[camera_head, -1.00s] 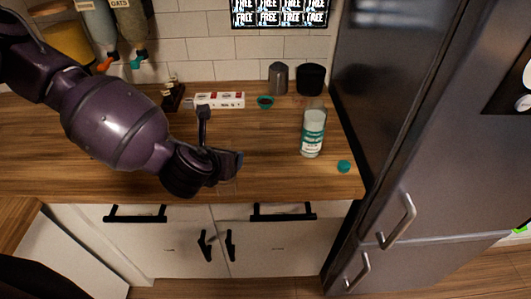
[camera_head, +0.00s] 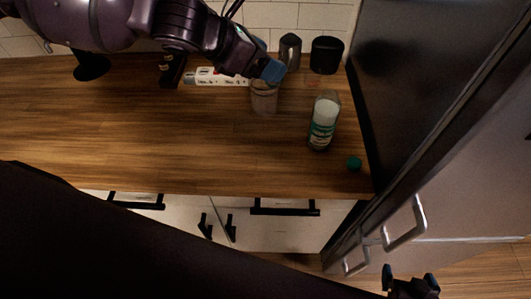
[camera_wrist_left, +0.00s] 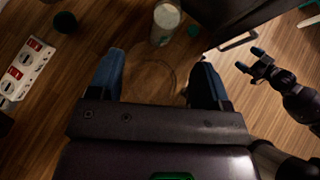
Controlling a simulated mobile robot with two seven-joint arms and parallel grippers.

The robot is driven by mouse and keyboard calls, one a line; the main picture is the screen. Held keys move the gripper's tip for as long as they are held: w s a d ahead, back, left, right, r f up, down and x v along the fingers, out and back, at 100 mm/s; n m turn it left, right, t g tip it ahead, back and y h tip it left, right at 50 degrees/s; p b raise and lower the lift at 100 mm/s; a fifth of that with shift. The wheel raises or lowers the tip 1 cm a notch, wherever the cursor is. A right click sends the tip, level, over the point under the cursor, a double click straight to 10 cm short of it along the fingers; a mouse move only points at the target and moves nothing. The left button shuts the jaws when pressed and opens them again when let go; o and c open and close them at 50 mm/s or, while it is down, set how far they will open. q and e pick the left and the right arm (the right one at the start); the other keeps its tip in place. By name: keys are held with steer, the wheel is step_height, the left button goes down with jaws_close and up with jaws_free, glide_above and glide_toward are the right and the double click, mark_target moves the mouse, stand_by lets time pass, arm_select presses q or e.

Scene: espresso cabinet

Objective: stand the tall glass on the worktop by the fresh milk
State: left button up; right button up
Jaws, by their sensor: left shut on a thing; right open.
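The tall glass (camera_head: 264,97) is clear and hangs upright, or nearly so, below my left gripper (camera_head: 270,72). In the left wrist view its round outline (camera_wrist_left: 150,76) shows between the two blue fingers (camera_wrist_left: 157,84), which are shut on it. I cannot tell whether its base touches the worktop (camera_head: 120,125). The fresh milk (camera_head: 322,122), a white-filled bottle with a green label, stands to the right of the glass with a gap between; it also shows in the left wrist view (camera_wrist_left: 165,20). My right gripper (camera_head: 410,284) is open and empty, low at the front right.
A green cap (camera_head: 354,163) lies in front of the milk. A white power strip (camera_head: 218,78) lies behind, left of the glass. A grey canister (camera_head: 290,52) and a black container (camera_head: 326,55) stand at the wall. The fridge (camera_head: 430,90) bounds the right. The worktop's front is clear.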

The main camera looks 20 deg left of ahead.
arm_select(q)
steer(key=shift+w+d+r+m, duration=0.1)
steer(key=shift+r+m, duration=0.2)
steer(key=shift+r, duration=0.4)
step_height(320, 180, down, 20)
arm_select(e)
steer(key=shift+w+r, duration=0.35)
arm_select(q)
steer(key=o, duration=1.1)
